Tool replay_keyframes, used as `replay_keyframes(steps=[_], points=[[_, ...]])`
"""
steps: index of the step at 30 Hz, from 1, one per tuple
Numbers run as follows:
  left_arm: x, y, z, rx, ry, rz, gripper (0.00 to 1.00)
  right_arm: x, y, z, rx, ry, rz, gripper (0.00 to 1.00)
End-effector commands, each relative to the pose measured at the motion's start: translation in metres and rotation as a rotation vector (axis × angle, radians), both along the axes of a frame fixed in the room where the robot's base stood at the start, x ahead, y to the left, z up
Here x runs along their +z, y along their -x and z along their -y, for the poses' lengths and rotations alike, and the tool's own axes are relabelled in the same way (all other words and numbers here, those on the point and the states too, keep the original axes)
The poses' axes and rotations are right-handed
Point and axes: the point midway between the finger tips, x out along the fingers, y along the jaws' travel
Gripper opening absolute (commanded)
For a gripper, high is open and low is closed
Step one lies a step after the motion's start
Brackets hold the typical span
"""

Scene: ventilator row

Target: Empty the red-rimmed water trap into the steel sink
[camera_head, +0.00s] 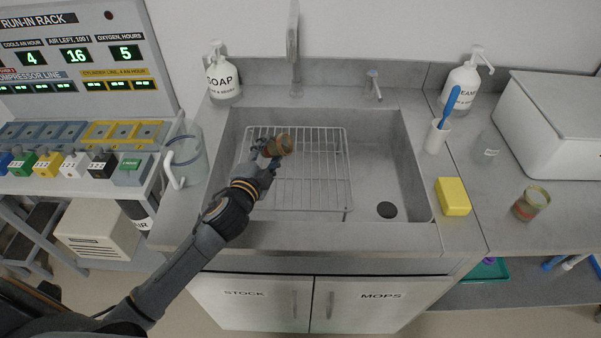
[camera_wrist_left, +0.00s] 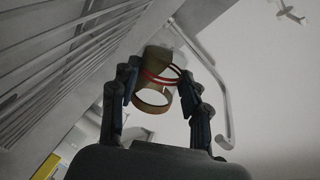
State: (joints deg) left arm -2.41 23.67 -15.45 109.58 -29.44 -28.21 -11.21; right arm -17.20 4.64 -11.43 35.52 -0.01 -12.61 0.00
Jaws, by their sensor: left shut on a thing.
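My left gripper (camera_head: 270,150) is shut on a small amber-brown water trap (camera_head: 281,145) and holds it over the left part of the steel sink (camera_head: 375,165), above the wire rack. The trap looks tipped on its side, with one end toward the right. In the left wrist view the trap (camera_wrist_left: 152,101) sits between the fingers of the gripper (camera_wrist_left: 160,95), with red bands around it. I cannot tell whether liquid is inside it. My right gripper is out of view.
The wire rack (camera_head: 310,190) covers the left of the basin; the drain (camera_head: 387,210) lies at the right. Another jar (camera_head: 531,203), with reddish contents, stands on the right counter near a yellow sponge (camera_head: 453,196). A clear jug (camera_head: 186,160) stands left of the sink. The tap (camera_head: 294,45) rises behind.

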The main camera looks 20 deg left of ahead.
Motion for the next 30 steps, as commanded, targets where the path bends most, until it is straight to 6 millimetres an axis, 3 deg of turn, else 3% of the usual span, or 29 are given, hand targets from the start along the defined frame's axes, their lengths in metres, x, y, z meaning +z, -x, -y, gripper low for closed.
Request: replay_keyframes(steps=[30], points=[[-0.0059, -0.0004, 0.0013, 0.0, -0.124, -0.002, 0.14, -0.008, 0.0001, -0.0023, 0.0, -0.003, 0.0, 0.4]])
